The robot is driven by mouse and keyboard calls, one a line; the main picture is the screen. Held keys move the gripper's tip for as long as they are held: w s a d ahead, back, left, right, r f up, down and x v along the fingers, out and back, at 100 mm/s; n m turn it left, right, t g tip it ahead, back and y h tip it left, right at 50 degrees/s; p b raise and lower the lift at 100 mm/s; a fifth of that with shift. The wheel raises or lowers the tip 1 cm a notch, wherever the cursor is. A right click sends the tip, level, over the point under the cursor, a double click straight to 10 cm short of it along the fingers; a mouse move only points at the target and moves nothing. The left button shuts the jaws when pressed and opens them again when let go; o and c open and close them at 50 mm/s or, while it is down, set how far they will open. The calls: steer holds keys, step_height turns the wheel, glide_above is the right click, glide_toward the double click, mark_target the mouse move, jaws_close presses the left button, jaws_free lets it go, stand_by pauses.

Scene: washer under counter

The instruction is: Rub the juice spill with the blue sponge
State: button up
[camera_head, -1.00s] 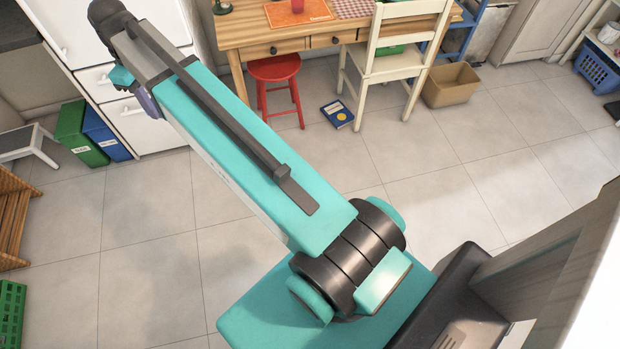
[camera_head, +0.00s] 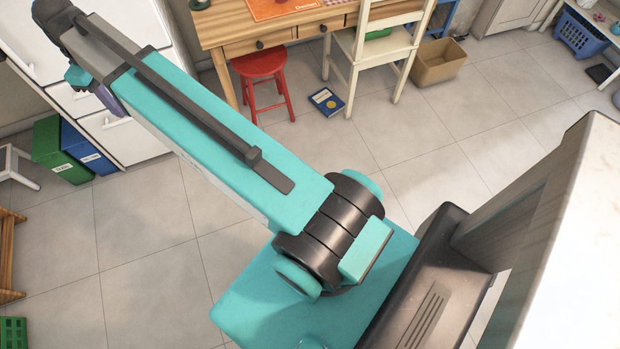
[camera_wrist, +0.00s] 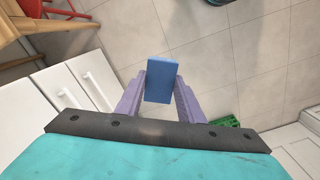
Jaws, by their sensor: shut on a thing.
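In the wrist view my gripper (camera_wrist: 161,88) is shut on a blue block, the blue sponge (camera_wrist: 159,72), held between its two purple fingers. The tiled floor lies far below it. In the head view my arm reaches to the upper left, and its far end is beside the white cabinet front; the sponge is hidden there. I cannot see any juice spill in either view.
A red stool (camera_head: 260,68), a wooden desk (camera_head: 225,30) and a white chair (camera_head: 370,45) are at the back. A blue book (camera_head: 326,101) lies on the floor. The middle floor is clear.

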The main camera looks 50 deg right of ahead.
steer(key=shift+d, duration=0.1)
steer(key=shift+d, duration=0.1)
steer(key=s+d+f+m+b, duration=0.25)
steer(key=d+f+b, duration=0.55)
steer(key=f, duration=0.7)
steer(key=s+d+f+m+b, duration=0.1)
steer(key=d+f+m+b, duration=0.35)
steer(key=d+f, duration=0.8)
steer(key=s+d+f+m+b, duration=0.15)
steer(key=d+f+b, duration=0.65)
steer(key=f, duration=0.8)
steer(key=s+d+f+m+b, duration=0.2)
steer(key=s+d+f+b, duration=0.3)
steer(key=f, duration=0.8)
steer(key=s+d+f+m+b, duration=0.3)
steer(key=s+d+f+b, duration=0.3)
steer(key=s+f, duration=0.4)
steer(key=s+d+f+m+b, duration=0.3)
steer(key=s+d+f+b, duration=0.2)
steer(key=f, duration=1.2)
steer(key=s+b, duration=0.2)
steer(key=s, duration=0.1)
steer(key=shift+d+f, duration=0.2)
steer(key=shift+s+f+b, duration=0.1)
steer(key=shift+f+b, duration=0.05)
steer(key=shift+b, duration=0.2)
